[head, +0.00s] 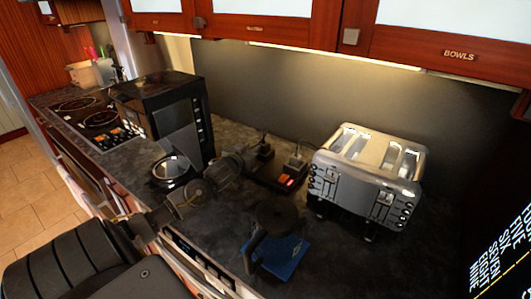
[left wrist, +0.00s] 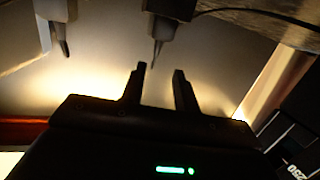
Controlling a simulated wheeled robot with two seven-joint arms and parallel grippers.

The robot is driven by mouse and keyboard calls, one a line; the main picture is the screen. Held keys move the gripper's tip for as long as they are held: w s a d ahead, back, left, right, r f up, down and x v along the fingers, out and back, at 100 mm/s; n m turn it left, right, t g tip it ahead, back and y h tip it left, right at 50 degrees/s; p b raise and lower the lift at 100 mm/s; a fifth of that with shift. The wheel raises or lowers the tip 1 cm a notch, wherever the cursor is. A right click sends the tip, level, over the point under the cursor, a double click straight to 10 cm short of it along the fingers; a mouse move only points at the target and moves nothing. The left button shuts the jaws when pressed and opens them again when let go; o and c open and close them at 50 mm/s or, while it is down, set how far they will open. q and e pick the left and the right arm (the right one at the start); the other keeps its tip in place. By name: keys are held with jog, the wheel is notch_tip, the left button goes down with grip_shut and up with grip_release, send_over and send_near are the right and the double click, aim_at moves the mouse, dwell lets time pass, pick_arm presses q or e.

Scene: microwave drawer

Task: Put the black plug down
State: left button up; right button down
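Two dark plugs stand upright at the black power strip (head: 262,172): a left plug (head: 264,148) and a right plug (head: 296,161), each with a cord on top. I cannot tell which one the task means. My left gripper (head: 243,154) is just left of the left plug. In the left wrist view its two fingers (left wrist: 158,85) are apart, with no plug body between them. Two plug-like shapes hang at the top there: one plug (left wrist: 161,24) lies just beyond the fingertips, the other (left wrist: 56,25) further left.
A silver toaster (head: 366,178) stands right of the strip. A black coffee machine (head: 168,115) is behind my left arm. Wooden cabinets (head: 440,40) hang above.

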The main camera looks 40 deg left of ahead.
aim_at(265, 145)
pick_arm(q)
jog(key=x, duration=0.4)
jog(key=shift+w+p, duration=0.35)
jog(key=shift+p, duration=0.05)
jog(key=shift+w+a, duration=0.1)
jog(key=shift+w, duration=0.1)
jog(key=shift+w+a+r+p, duration=0.1)
jog(key=shift+w+r+p, duration=0.1)
jog(key=shift+w+p, duration=0.2)
jog(key=p+x, duration=0.1)
jog(key=x, duration=0.3)
jog(key=shift+w+f, duration=0.1)
jog(key=shift+w, duration=0.1)
jog(key=shift+c, duration=0.5)
grip_shut()
